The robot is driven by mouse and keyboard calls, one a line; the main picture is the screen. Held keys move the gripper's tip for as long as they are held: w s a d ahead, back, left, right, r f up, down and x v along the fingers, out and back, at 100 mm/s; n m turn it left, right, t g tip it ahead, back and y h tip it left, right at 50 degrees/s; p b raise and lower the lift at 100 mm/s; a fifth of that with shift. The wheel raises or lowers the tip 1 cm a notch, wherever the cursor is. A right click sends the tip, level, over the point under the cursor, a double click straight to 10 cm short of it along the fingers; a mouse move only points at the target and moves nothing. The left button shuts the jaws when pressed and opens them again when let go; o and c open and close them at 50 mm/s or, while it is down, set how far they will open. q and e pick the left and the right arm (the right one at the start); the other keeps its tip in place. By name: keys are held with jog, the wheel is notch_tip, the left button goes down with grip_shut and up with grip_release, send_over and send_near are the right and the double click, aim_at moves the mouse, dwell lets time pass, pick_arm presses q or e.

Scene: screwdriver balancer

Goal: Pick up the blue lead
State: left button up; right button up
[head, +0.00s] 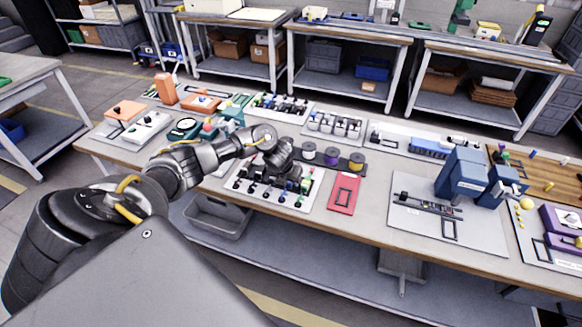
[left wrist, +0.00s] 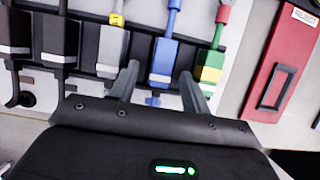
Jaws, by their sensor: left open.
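The blue lead (left wrist: 164,60) shows in the left wrist view with a blue plug body and a thinner blue stem, lying across a dark rack on a white board. My left gripper (left wrist: 160,84) is open, with one finger on each side of the blue plug. I cannot tell whether the fingers touch it. In the head view my left gripper (head: 290,180) is over the board of leads (head: 302,204), and the arm hides part of that board. The right gripper is not in view.
A grey-white lead (left wrist: 112,47) lies left of the blue one, and a green and yellow lead (left wrist: 211,65) lies close on the right. A red plate (head: 344,193) is right of the board. Spools (head: 331,157) stand behind it.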

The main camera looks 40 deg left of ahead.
pick_arm(q)
jog(key=shift+c, duration=0.5)
jog(key=c, duration=0.9)
jog(key=shift+r, duration=0.5)
jog(key=v, duration=0.3)
jog(key=shift+w+a+r+b, duration=0.1)
jog(key=shift+w+a+b, duration=0.2)
jog(key=shift+b, duration=0.1)
jog(key=s+r, duration=0.3)
jog(key=s, duration=0.1)
jog(key=s+r+p, duration=0.1)
jog(key=s+r, duration=0.2)
jog(key=s, duration=0.2)
jog(key=s+r, duration=0.3)
jog(key=s, duration=0.1)
jog(key=shift+s+p, duration=0.25)
jog(key=shift+p, duration=0.15)
